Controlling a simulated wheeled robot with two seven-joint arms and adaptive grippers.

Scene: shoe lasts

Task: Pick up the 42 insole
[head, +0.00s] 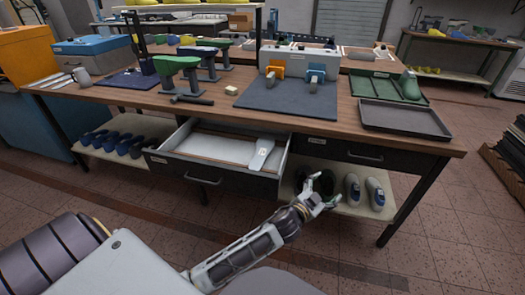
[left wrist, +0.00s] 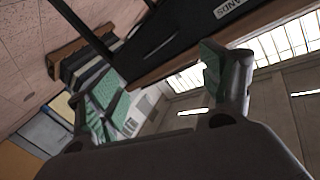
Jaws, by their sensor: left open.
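A pale grey insole (head: 262,154) with a small label lies in the open drawer (head: 200,168) under the workbench, near the drawer's right end. The number on its label is too small to read. My left gripper (head: 326,190) is open and empty, in front of the bench and to the right of the open drawer, apart from the insole. In the left wrist view my left gripper (left wrist: 158,78) shows its green-padded fingers spread apart with nothing between them. The insole cannot be made out there. My right gripper is not in view.
The closed right drawer (head: 350,152) is beside the open one. Several shoes stand on the lower shelf, including a grey pair behind my gripper. The bench top (head: 300,125) carries green lasts (head: 178,65), a dark mat, a green tray and a dark tray (head: 405,120).

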